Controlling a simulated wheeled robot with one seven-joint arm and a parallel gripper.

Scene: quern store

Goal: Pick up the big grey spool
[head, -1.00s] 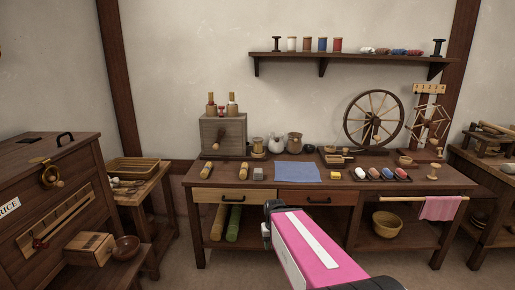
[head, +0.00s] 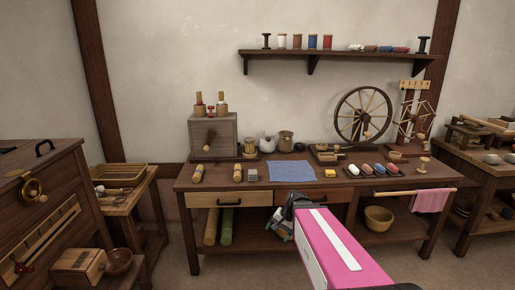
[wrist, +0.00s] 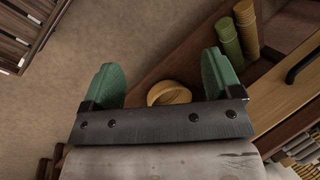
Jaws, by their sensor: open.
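No spool is plainly big and grey. A small grey block (head: 251,175) sits on the bench beside the yellow rolls; I cannot tell whether it is a spool. My gripper (head: 283,221) is low in front of the bench's drawers, well below the shelf. In the wrist view my gripper (wrist: 164,80) has its green fingers wide apart, with nothing held between them.
The wall shelf (head: 335,54) also carries white, brown, blue and red spools and several lying rolls. The bench (head: 322,194) holds a grey box (head: 222,138), a blue cloth (head: 291,171) and a spinning wheel (head: 363,115).

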